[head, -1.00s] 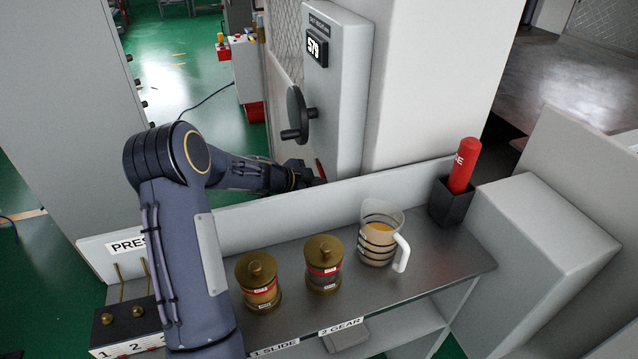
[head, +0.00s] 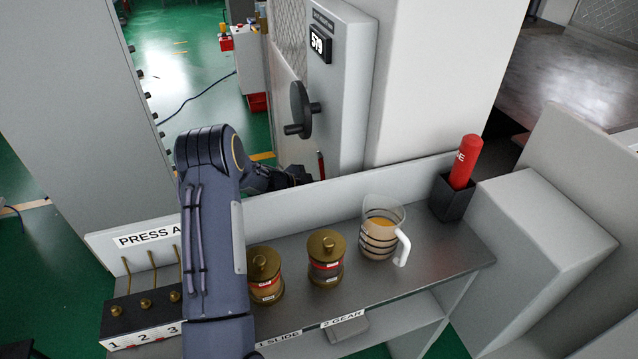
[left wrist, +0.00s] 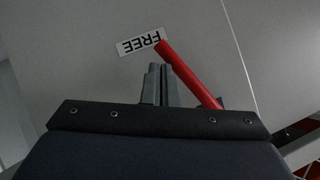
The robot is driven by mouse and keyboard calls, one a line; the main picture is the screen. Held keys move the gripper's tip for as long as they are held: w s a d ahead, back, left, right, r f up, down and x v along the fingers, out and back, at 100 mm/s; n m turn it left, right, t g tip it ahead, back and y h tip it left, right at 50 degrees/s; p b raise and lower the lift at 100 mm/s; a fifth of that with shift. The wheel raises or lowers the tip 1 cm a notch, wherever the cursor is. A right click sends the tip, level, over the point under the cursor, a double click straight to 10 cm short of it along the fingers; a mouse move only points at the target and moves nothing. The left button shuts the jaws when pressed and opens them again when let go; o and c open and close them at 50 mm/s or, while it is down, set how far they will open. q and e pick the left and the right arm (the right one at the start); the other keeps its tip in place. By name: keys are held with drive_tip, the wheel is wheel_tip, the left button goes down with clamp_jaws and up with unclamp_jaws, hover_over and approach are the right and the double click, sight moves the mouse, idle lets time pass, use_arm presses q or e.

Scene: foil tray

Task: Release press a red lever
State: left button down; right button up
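The red lever (head: 321,165) shows as a thin red strip low on the grey panel with the wheel, just right of my left gripper (head: 303,176). In the left wrist view the lever (left wrist: 190,75) is a slanted red bar, its upper end beside a white "FREE" label (left wrist: 141,42). My left gripper's fingers (left wrist: 157,72) are together, with nothing seen between them. The lever is to their right; whether they touch is unclear. In the head view the fingers are mostly hidden behind the shelf's back board. My right gripper is not in view.
A black handwheel (head: 301,110) sticks out of the panel above the gripper. The shelf's back board (head: 340,192) stands in front of the hand. Two brass-lidded jars (head: 326,270), a measuring jug (head: 379,245) and a red bottle in a black holder (head: 447,200) stand on the shelf.

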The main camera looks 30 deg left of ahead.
use_arm(q)
drive_tip(key=shift+w+a+f, duration=0.4)
drive_tip(key=shift+w+f, duration=0.05)
drive_tip(key=shift+f, duration=0.05)
drive_tip(key=shift+a, duration=0.1)
idle(0.3)
